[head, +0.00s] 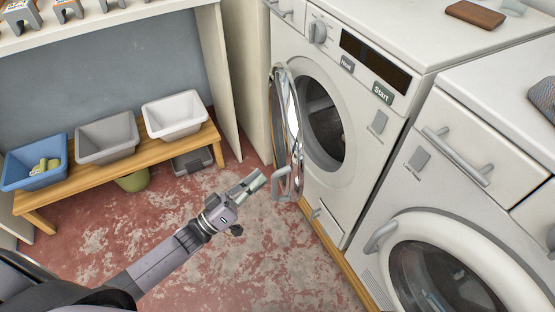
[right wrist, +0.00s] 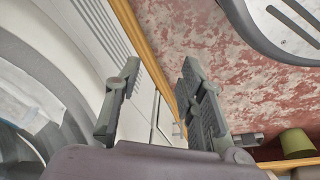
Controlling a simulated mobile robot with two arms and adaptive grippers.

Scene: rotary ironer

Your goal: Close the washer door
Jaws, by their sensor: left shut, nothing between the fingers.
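The washer (head: 345,190) stands at the centre right of the head view. Its round door (head: 291,115) is open and swung out to the left, seen nearly edge-on, with a grey handle (head: 284,182) at its lower free edge. The drum opening faces out uncovered. My left gripper (head: 258,181) is shut and empty, just left of the door handle. I cannot tell if they touch. My right gripper (right wrist: 160,70) shows only in the right wrist view. Its fingers are apart with nothing between them.
A second machine (head: 455,180) with a shut round door stands at the lower right. A wooden bench (head: 120,165) with blue, grey and white tubs stands at the left, a green bin (head: 132,182) below it. The red floor between is clear.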

